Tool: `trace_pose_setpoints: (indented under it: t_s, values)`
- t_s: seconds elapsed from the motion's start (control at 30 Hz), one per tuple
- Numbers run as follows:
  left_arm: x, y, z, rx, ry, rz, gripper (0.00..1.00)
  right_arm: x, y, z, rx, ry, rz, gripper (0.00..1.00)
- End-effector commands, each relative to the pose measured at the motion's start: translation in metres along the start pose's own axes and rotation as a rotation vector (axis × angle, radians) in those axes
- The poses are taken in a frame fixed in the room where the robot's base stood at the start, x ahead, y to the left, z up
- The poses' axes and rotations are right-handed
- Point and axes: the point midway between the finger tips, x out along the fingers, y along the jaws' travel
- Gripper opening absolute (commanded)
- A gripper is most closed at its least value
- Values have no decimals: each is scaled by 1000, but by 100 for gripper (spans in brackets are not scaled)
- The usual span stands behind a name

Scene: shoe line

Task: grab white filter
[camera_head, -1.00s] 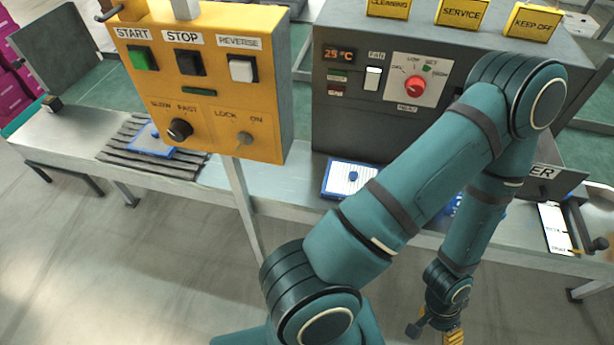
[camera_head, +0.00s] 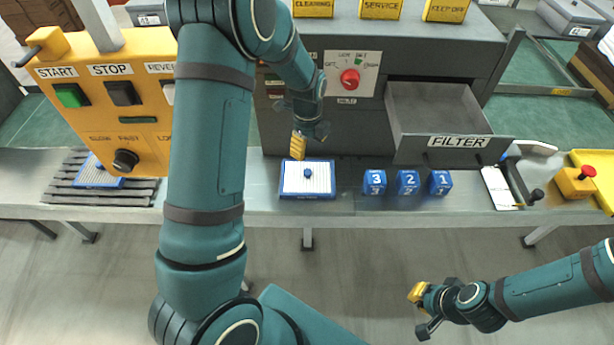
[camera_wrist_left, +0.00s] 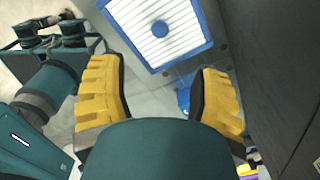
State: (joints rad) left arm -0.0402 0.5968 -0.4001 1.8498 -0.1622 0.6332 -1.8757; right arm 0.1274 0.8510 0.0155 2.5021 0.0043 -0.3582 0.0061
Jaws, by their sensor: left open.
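The white filter (camera_head: 311,172) is a ribbed white panel in a blue frame with a blue knob at its middle. It lies flat on the metal table in front of the grey machine. It also shows at the top of the left wrist view (camera_wrist_left: 138,25). My left gripper (camera_head: 306,140) is open and empty, above and just behind the filter's back edge, apart from it. Its two yellow fingers also show in the left wrist view (camera_wrist_left: 160,100). My right gripper (camera_head: 420,311) looks open and empty, in front of the table at lower right.
Blue cubes numbered 3 (camera_head: 374,182), 2 (camera_head: 408,182) and 1 (camera_head: 440,183) stand right of the filter. An open drawer marked FILTER (camera_head: 457,141) juts out above.

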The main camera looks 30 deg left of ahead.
Motion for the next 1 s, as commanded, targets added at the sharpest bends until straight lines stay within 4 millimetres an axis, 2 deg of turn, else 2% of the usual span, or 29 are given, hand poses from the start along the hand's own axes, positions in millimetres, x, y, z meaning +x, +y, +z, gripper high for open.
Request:
trace_pose_setpoints:
  t_s: [0.07, 0.17, 0.53, 0.83, 1.0]
  values:
    - [-10, -2, 8, 53, -10, 5, 63, -1, 0, 0, 1, 1, 0, 0]
    - [-10, -2, 12, 86, -14, 14, 63, 0, 0, 0, 1, 1, 0, 0]
    - [55, 0, 13, 92, -15, 17, 63, 10, 4, 4, -3, -7, -1, 0]
    - [77, 0, 12, 91, -15, 15, 63, 12, 4, 5, -4, -11, -1, 0]
    - [102, 2, 6, 93, -14, 17, 63, 17, 6, 7, -5, -15, -2, 0]
